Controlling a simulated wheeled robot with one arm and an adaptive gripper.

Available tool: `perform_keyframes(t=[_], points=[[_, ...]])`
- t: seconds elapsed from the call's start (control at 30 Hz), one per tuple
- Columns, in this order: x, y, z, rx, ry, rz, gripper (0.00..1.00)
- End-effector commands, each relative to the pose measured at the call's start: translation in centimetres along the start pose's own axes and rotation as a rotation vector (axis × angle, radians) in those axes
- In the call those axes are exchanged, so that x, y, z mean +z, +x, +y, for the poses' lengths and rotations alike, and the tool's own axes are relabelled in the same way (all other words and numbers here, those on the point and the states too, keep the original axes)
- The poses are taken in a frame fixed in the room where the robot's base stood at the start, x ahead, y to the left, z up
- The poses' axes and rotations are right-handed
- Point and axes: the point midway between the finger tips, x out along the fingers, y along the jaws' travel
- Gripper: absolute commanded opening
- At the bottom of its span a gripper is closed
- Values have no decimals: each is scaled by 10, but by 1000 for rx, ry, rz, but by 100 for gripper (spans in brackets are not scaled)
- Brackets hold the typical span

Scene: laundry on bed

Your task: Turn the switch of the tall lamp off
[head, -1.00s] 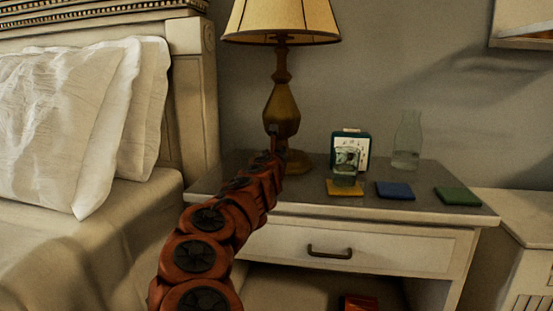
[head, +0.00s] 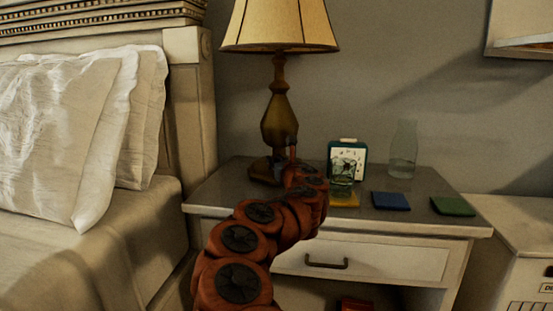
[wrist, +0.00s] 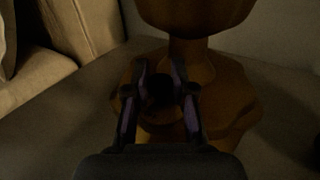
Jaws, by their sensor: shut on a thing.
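The tall lamp (head: 279,118) stands upright on the nightstand, with a bulbous brown-gold body and a cream shade (head: 280,25). In the wrist view its wide base (wrist: 225,95) fills the middle. A small dark round switch (wrist: 160,88) sits at the front of the base. My gripper (wrist: 160,84) has one finger on each side of the switch and is shut on it. In the head view my gripper (head: 285,165) is low at the lamp's base, and my arm hides part of the base. The switch is too small to make out there.
On the nightstand (head: 240,200), right of the lamp, are a clock (head: 358,150), a glass (head: 342,172) on a yellow coaster (head: 345,200), a clear bottle (head: 404,150), a blue coaster (head: 391,201) and a green coaster (head: 453,206). The bed (head: 110,240) is at left.

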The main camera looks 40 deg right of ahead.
Motion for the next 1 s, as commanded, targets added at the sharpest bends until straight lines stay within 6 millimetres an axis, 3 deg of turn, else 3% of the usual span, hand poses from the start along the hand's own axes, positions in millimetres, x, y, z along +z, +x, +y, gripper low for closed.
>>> perform_keyframes(t=[0.03,0.33,0.87,0.9,1.0], points=[[7,1,2,27,3,-8,0],[6,0,4,112,2,-11,0],[6,0,4,128,1,-12,0],[6,0,4,128,1,-12,28],[5,0,3,126,1,-10,39]])
